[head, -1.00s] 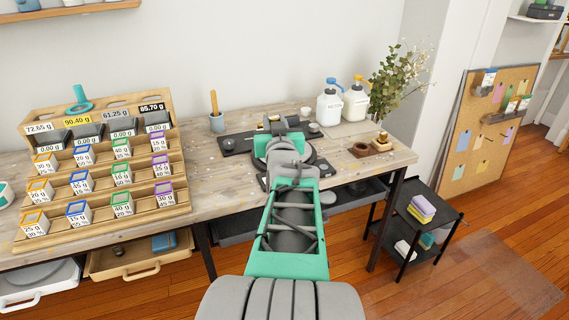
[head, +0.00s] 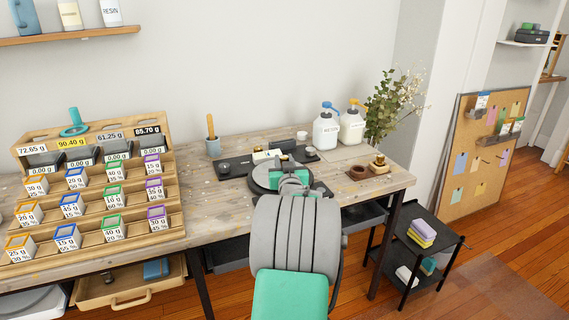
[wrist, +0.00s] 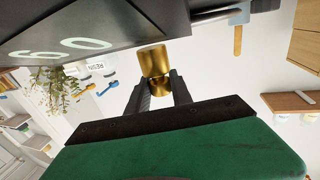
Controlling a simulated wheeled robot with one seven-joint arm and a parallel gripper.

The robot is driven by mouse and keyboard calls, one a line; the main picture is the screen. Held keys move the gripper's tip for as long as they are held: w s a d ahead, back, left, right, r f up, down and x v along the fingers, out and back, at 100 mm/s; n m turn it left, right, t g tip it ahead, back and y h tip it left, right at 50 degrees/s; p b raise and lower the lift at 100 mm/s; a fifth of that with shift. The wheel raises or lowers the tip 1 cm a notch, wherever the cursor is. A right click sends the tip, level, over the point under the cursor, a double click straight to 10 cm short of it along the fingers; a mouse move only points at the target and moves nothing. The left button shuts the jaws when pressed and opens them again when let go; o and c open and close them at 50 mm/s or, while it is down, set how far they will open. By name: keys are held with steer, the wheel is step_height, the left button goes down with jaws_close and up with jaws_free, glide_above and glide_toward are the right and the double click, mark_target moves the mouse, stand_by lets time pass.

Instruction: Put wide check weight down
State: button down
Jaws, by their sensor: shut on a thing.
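In the wrist view, a brass weight (wrist: 154,62) is between the two dark fingers of my gripper (wrist: 158,90), which is shut on it. It is a short, shiny cylinder with a narrower middle. A dark grey device (wrist: 110,25) with large pale digits is close beside the weight. I cannot tell whether they touch. In the head view, my arm hides the gripper and held weight, over the dark equipment on the bench (head: 225,190). Another brass piece (head: 379,160) stands on a wooden block at the bench's right end.
White resin bottles (head: 325,131) and a plant stand at the back right. A wooden rack (head: 165,215) of labelled boxes fills the left. A black cart (head: 420,255) stands right of the bench.

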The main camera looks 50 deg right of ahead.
steer(key=shift+f+b, duration=0.35)
steer(key=shift+b, duration=0.1)
steer(key=shift+f+b, duration=0.25)
steer(key=shift+b, duration=0.1)
steer(key=c, duration=1.1)
jaws_free()
steer(key=shift+f, duration=0.15)
steer(key=shift+c, duration=0.2)
steer(key=shift+a, duration=0.1)
steer(key=shift+r+p, duration=0.65)
steer(key=shift+p, duration=0.2)
steer(key=shift+s+a, duration=0.2)
steer(key=shift+s, duration=0.15)
steer(key=v, duration=1.1)
steer(key=shift+a+r, duration=0.1)
steer(key=shift+r, duration=0.05)
